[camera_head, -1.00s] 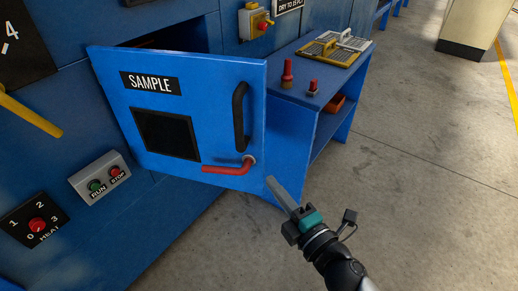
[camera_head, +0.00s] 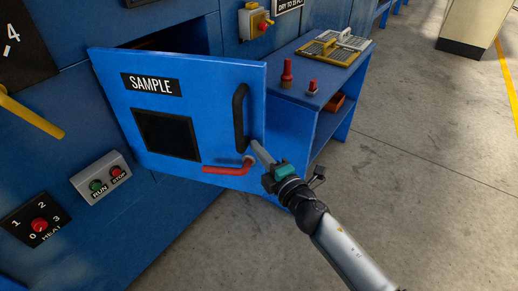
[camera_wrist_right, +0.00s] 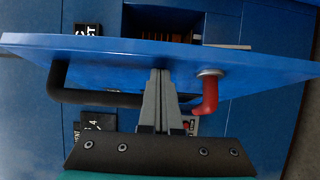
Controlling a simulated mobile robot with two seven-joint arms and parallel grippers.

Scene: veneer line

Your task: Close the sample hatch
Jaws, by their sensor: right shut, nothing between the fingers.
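The blue sample hatch (camera_head: 210,95) stands open, swung out from the machine front, with a SAMPLE label, a dark window (camera_head: 166,134), a black handle (camera_head: 240,118) and a red lever (camera_head: 228,168). In the right wrist view the hatch (camera_wrist_right: 120,52) crosses the picture edge-on. My right gripper (camera_head: 257,147) is shut and empty, its tips at the hatch face near its free edge. In the wrist view the fingertips (camera_wrist_right: 160,74) lie between the black handle (camera_wrist_right: 95,97) and the red lever (camera_wrist_right: 209,95). Whether they touch the hatch I cannot tell. My left gripper is out of view.
Behind the hatch is the dark opening (camera_head: 180,38). A blue side table (camera_head: 300,65) with red-topped items and a yellow-framed tray (camera_head: 330,50) stands to the right. A RUN/STOP box (camera_head: 101,178) is lower left.

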